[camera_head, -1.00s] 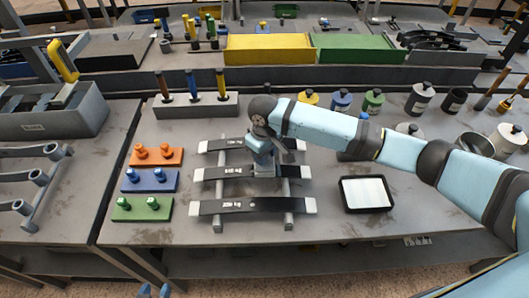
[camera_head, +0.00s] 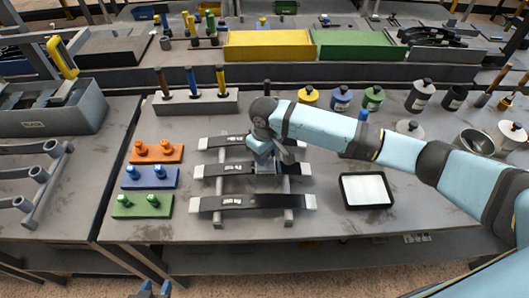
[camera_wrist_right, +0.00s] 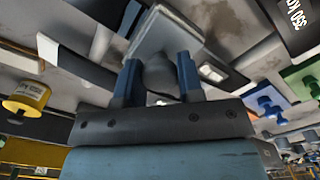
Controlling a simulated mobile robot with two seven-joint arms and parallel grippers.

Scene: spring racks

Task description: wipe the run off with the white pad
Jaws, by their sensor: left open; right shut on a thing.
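Three dark leaf springs with pale ends lie across a grey rack: the far one (camera_head: 222,142), the middle one (camera_head: 232,170) and the near one (camera_head: 253,202). My right gripper (camera_head: 265,160) is over the middle spring, near its centre. In the right wrist view my right gripper (camera_wrist_right: 158,78) is shut on the grey knob of the white pad (camera_wrist_right: 168,33), whose flat plate faces away from the jaws. Whether the pad touches the spring is hidden. I cannot make out a run on any spring. My left gripper (camera_head: 152,289) is open, only its tips showing at the bottom edge.
A black tray (camera_head: 344,194) with a white inside stands right of the rack. Orange (camera_head: 172,157), blue (camera_head: 133,183) and green (camera_head: 128,212) peg blocks stand left of it. A block of handled tools (camera_head: 180,108) is behind. The front bench strip is clear.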

